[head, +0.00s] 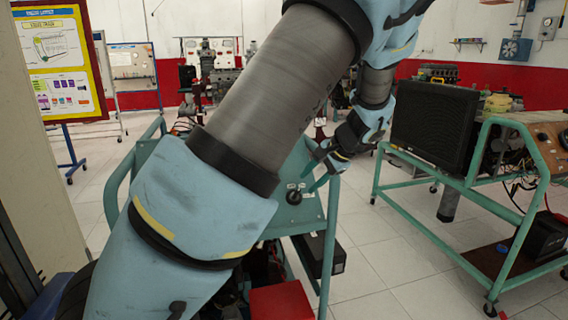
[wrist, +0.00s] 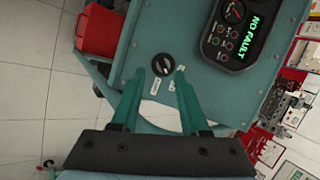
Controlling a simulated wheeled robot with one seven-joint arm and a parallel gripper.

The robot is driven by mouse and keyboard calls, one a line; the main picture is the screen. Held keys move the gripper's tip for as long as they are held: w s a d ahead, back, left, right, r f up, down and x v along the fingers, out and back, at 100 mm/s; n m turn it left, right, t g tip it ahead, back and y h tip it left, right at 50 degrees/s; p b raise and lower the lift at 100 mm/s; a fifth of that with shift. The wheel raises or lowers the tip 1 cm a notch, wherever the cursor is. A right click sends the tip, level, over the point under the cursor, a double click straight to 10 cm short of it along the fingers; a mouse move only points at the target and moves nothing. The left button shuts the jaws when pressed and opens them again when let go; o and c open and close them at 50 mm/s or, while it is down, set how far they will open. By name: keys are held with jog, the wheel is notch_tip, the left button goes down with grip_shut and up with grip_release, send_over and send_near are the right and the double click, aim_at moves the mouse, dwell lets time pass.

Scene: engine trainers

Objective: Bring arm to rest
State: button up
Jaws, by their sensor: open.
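My arm crosses the head view from the lower left to the top, then bends down to my gripper (head: 322,170) in front of the teal trainer panel (head: 308,218). In the wrist view my gripper (wrist: 168,75) is open, its two teal fingers apart with nothing between them. Beyond the fingertips is a black rotary knob (wrist: 162,65) on the panel, which also shows in the head view (head: 294,196). The fingertips look close to the knob, but I cannot tell whether they touch it. A gauge cluster (wrist: 237,33) beside it reads NO FAULT in green.
A second teal trainer frame (head: 410,203) with a black radiator (head: 432,122) stands at right. A red box (head: 281,301) sits low at the near trainer, by a black battery (head: 322,254). A yellow-framed board (head: 62,62) stands at left. Tiled floor (head: 385,262) is clear between the trainers.

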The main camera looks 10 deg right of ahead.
jog(key=s+a+n+g+h, duration=0.2)
jog(key=s+a+n, duration=0.3)
jog(key=s+a, duration=0.3)
jog(key=s+a+f+n+g+h, duration=0.1)
jog(key=s+a+n, duration=0.5)
jog(key=a, duration=0.9)
jog(key=shift+s+a+f+g+h, duration=0.15)
jog(key=shift+s+a+g+h, duration=0.25)
jog(key=shift+s+g+h, duration=0.45)
